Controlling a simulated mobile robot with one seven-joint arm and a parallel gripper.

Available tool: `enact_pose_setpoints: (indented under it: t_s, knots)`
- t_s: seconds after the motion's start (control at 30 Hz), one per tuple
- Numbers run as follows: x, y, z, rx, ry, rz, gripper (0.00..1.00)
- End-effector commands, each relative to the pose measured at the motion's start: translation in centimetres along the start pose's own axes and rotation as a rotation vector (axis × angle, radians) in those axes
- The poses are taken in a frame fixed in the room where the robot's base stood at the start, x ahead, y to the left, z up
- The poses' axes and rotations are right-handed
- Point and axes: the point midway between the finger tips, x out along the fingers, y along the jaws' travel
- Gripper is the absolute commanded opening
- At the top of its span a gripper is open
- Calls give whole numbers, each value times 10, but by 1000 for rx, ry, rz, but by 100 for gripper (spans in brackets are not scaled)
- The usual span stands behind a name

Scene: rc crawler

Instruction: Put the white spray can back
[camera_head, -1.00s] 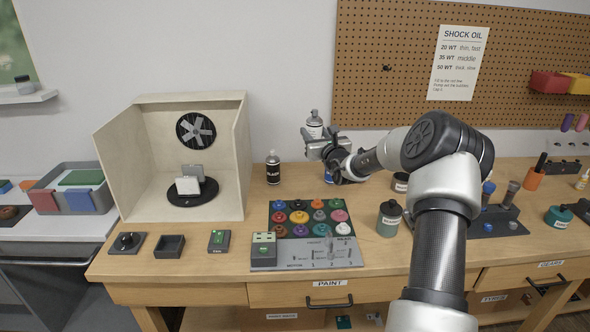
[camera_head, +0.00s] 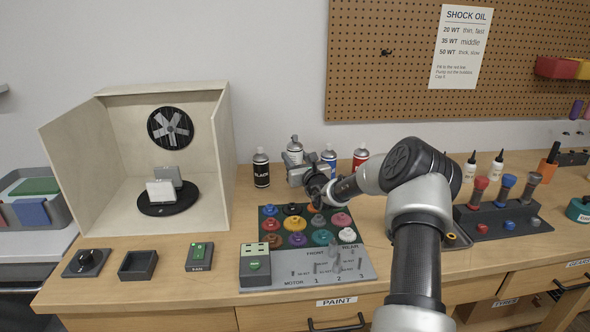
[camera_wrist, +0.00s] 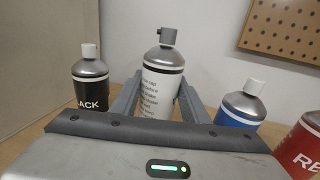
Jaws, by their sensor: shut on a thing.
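The white spray can (camera_head: 294,146) is upright in my gripper (camera_head: 307,165), in the row of cans along the wall. In the wrist view the white can (camera_wrist: 158,88) stands between the two fingers (camera_wrist: 157,100), which are shut on it; it has a grey nozzle and printed text. Its base is hidden by my gripper, so I cannot tell whether it touches the table. The black can (camera_head: 261,168) is to its left, the blue can (camera_head: 328,157) to its right, with gaps between them in the wrist view.
The red can (camera_head: 360,158) stands right of the blue one. A wooden spray booth (camera_head: 222,150) with a fan is on the left. A board of colourful knobs (camera_head: 258,226) lies in front. Bottles and a shock stand (camera_head: 500,222) are on the right.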

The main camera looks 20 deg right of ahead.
Motion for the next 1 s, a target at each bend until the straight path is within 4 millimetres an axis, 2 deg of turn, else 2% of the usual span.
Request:
enact_pose_setpoints:
  t_s: [0.23,0.6,0.63,0.7,0.73,1.0]
  knots:
    - [0,-1,-33,1,-1,-1,11]
    - [0,0,-37,0,-1,0,11]
    - [0,0,-37,0,0,0,44]
    - [0,0,-37,0,0,0,56]
    - [0,0,-37,0,0,0,60]
    - [0,0,-36,0,0,0,60]
